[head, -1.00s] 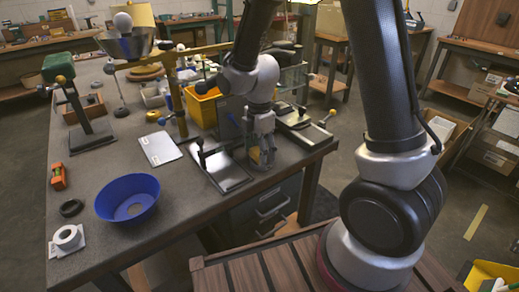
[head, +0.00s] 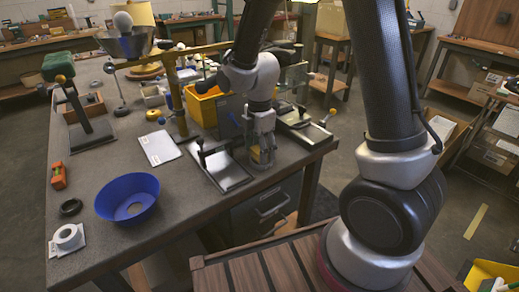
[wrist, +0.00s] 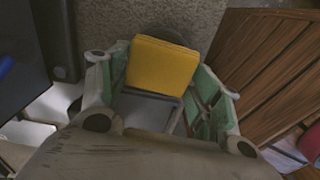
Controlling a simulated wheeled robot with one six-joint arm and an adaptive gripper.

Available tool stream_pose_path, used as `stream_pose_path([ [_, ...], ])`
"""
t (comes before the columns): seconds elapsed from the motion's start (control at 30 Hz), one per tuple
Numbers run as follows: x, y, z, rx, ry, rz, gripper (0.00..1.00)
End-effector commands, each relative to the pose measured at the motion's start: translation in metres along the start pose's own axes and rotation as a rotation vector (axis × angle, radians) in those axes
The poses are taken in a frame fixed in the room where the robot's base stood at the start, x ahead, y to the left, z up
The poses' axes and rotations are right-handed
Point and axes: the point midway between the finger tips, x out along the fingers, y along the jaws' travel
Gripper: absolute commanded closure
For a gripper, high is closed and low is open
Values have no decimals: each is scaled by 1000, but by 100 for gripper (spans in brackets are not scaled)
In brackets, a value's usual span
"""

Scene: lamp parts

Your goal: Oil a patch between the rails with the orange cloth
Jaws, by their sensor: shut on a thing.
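My gripper (head: 262,160) is over the right front part of the workbench, beside a pale plate with dark side rails (head: 226,172). In the wrist view my gripper (wrist: 162,98) has its green-lined fingers on both sides of a yellow-orange folded pad, which looks like the cloth (wrist: 162,66). It is shut on this pad. In the head view the pad is mostly hidden by the fingers. Whether the pad touches any surface cannot be told. A second railed plate (head: 303,130) with a handle lies behind the gripper to the right. No oil patch is distinguishable.
A blue bowl (head: 128,198), a white tape roll (head: 67,237) and an orange level (head: 58,176) are at the bench's left. A white sheet (head: 159,148) lies left of the railed plate. A yellow bin (head: 201,107) stands behind. Bare bench lies between bowl and plate.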

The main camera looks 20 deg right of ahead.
Motion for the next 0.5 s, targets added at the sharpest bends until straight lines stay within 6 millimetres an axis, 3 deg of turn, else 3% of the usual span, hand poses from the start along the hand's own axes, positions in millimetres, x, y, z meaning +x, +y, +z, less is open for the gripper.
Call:
stream_pose_path([
  [0.5, -48, 1, 0, 0, 1, 6, 55],
])
